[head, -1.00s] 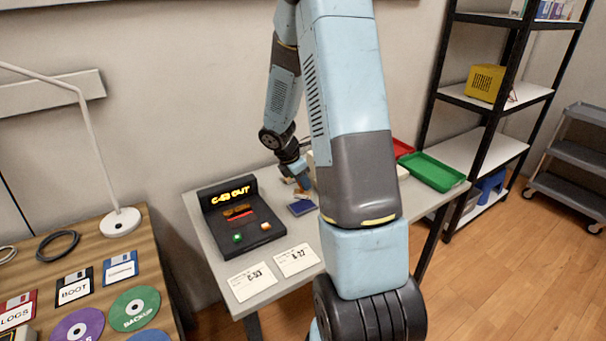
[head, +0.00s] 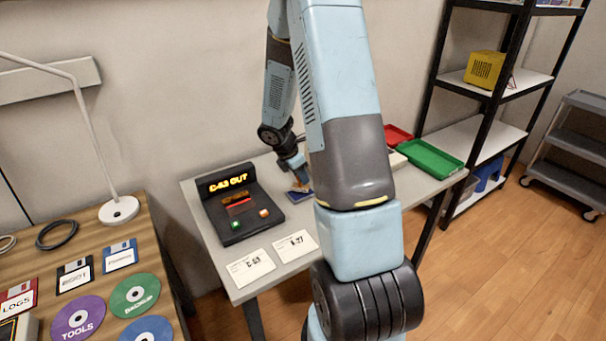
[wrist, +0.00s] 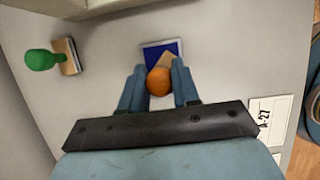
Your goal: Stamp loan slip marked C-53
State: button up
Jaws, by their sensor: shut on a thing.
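My gripper (wrist: 157,76) is shut on a stamp with an orange ball knob (wrist: 159,82) and a wooden base (wrist: 165,61). In the wrist view the stamp is over the blue ink pad (wrist: 149,49); I cannot tell whether it touches. In the head view the ink pad (head: 302,196) is partly hidden by the gripper and stamp. The slip marked C-53 (head: 251,267) lies flat at the table's front left. The slip marked A-27 (head: 296,246) lies to its right. A stamp with a green knob (wrist: 40,60) stands apart, left in the wrist view.
A dark console (head: 236,212) with a lit display and green and orange buttons stands left of the pad. Red (head: 396,135) and green (head: 432,158) trays sit at the table's right. A wooden desk (head: 80,240) with disks and a lamp (head: 119,210) is at left.

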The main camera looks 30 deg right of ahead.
jog(key=shift+f, duration=0.5)
dwell(1.6)
jog(key=shift+r, duration=3.55)
jog(key=shift+s, duration=0.1)
